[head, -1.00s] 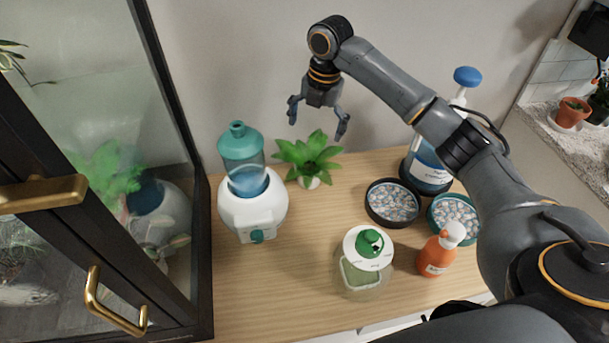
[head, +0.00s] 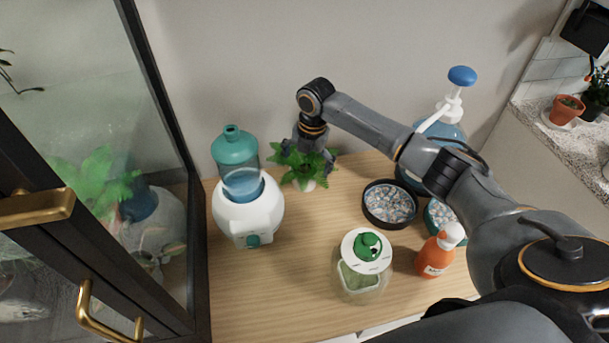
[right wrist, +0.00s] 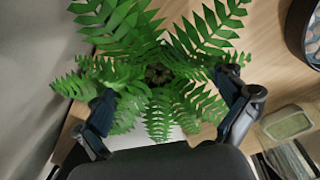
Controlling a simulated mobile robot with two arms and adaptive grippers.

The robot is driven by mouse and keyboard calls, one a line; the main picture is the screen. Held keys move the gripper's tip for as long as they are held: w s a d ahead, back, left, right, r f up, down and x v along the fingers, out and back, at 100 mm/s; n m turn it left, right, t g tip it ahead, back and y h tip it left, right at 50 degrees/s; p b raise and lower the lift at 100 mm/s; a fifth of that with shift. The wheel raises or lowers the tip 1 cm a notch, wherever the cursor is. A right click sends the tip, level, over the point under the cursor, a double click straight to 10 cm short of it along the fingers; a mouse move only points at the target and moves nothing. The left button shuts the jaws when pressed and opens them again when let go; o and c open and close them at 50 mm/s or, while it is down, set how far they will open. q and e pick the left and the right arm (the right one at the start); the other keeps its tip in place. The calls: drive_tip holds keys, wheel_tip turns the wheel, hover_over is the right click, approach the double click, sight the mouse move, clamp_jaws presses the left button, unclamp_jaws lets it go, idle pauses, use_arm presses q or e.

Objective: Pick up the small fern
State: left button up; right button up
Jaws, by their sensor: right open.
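The small fern (head: 300,177) has bright green fronds and a small white pot and stands at the back of the wooden table by the wall. In the right wrist view the fern (right wrist: 155,70) spreads its fronds out, and its pot is mostly hidden. My right gripper (head: 308,165) is above and among the fronds, pointing down. In the right wrist view the right gripper (right wrist: 168,100) is open, with its fingers apart on either side of the plant's centre. My left gripper does not show.
A white humidifier (head: 248,212) with a teal bottle stands just left of the fern. A dark pebble tray (head: 366,205), a green-lidded jar (head: 362,275), an orange bottle (head: 436,255) and a blue pump bottle (head: 449,130) stand to the right. A glass cabinet (head: 150,150) is at the left.

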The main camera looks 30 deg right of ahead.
drive_tip(key=shift+w+f, duration=0.15)
drive_tip(key=shift+f, duration=1.05)
drive_tip(key=c, duration=1.4)
drive_tip(key=shift+r, duration=0.2)
